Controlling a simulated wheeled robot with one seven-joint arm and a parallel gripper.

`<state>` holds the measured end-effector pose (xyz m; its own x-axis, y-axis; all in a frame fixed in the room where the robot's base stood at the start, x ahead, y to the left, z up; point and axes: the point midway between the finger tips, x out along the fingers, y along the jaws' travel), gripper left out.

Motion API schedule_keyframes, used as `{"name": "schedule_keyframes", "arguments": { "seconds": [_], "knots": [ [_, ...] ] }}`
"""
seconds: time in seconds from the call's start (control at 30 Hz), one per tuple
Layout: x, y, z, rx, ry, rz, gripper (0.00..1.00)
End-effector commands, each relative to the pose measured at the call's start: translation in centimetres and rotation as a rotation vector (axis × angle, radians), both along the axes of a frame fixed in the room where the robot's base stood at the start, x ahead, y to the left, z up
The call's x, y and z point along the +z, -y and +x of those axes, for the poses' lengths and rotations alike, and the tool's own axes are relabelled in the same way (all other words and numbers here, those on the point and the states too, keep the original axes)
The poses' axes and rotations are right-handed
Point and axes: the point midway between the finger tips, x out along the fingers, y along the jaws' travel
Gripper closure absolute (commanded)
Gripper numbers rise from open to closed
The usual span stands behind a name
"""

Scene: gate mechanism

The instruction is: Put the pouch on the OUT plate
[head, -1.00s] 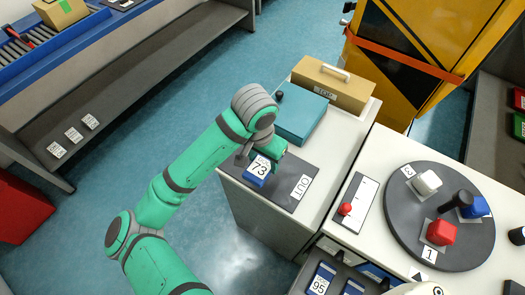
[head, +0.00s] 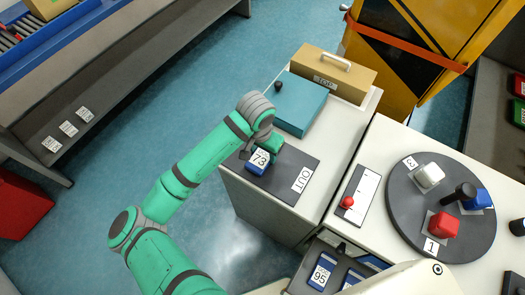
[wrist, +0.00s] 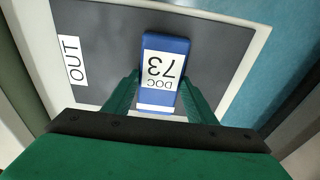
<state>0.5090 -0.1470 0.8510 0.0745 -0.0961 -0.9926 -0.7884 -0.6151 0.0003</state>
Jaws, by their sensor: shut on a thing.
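The pouch (head: 258,161) is a small blue block-like packet with a white label reading 73. In the wrist view the pouch (wrist: 164,76) lies between the two green fingers, its label reading DOC 73 upside down. My gripper (wrist: 160,100) is shut on it. The OUT plate (head: 285,190) is a dark grey rectangle on the white cabinet top, with a white OUT label at its right end. The wrist view shows the plate (wrist: 110,60) beneath the pouch. The pouch is over the plate's left part; I cannot tell whether it touches the plate.
A teal box (head: 300,103) with a dark knob and a tan case (head: 335,75) with a handle stand behind the plate. To the right are a red-knobbed slider (head: 348,201) and a round turntable (head: 410,210) with coloured blocks. A tray (head: 325,270) holds pouches, one marked 95.

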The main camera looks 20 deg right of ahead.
Motion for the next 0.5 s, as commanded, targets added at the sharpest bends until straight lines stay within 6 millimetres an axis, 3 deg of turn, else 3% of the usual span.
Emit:
{"name": "schedule_keyframes", "arguments": {
  "seconds": [0.23,0.27,0.33,0.5],
  "knots": [
    [-0.3,-0.09,0.01,0.003,-0.001,-0.001,0.73],
    [-0.33,-0.09,0.0,0.002,-0.001,-0.001,0.47],
    [-0.3,-0.09,0.02,0.002,0.0,0.0,0.3],
    [-0.29,-0.09,0.01,0.002,-0.001,0.001,0.3]
  ]
}}
